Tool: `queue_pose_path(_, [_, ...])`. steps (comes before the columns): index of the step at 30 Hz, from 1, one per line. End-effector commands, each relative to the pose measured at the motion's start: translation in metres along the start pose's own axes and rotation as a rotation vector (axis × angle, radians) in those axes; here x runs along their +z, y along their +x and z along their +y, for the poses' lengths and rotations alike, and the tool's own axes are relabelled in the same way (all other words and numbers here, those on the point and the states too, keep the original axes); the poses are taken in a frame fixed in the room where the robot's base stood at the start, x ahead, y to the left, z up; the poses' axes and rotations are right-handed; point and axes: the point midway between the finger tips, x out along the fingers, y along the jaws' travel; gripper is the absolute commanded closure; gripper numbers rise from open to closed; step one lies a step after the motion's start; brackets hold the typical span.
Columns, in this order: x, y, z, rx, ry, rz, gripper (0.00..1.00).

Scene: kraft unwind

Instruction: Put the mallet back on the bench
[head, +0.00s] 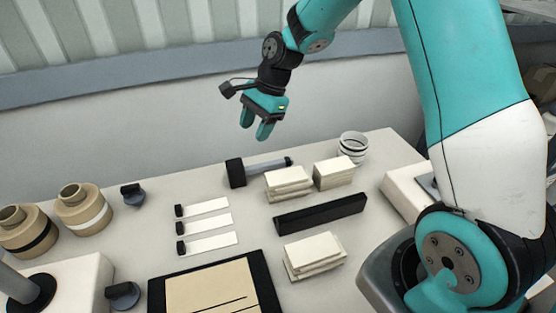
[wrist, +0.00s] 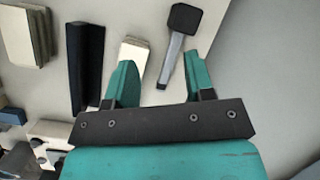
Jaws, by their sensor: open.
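The mallet (head: 236,173) lies on its side on the light bench (head: 120,232), near the back edge. It has a black head at the left and a grey handle pointing right. My gripper (head: 254,127) is open and empty in the air above the bench, apart from the mallet. In the wrist view, the mallet (wrist: 173,52) lies beyond my gripper (wrist: 162,72), its handle end showing between the two teal fingers and its black head farther up.
Stacks of cream blocks (head: 288,184) and a black bar (head: 320,212) lie close to the mallet. White rings (head: 353,146) stand at the back right. White strips (head: 208,225), kraft rolls (head: 83,212) and a black-framed board (head: 215,287) occupy the left and front.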

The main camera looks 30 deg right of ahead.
Motion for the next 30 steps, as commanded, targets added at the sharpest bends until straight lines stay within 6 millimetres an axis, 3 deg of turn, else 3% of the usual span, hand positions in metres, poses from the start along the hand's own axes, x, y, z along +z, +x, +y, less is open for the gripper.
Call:
queue_pose_path(1, [0.035,-0.02,0.013,0.003,-0.186,0.001,0.51])
queue_pose_path(6, [0.127,-0.066,0.082,0.024,-0.865,-0.011,0.51])
queue_pose_path(9, [0.164,-0.082,0.131,0.034,-1.234,-0.023,0.51])
queue_pose_path(12, [0.187,-0.091,0.174,0.039,-1.534,-0.037,0.51])
queue_pose_path(15, [0.198,-0.094,0.204,0.041,-1.743,-0.048,0.51])
queue_pose_path(18, [0.203,-0.095,0.221,0.042,-1.858,-0.055,0.51])
queue_pose_path(27, [0.204,-0.095,0.226,0.043,-1.898,-0.058,0.51])
queue_pose_path(30, [0.201,-0.086,0.227,0.042,-1.897,-0.058,0.51])
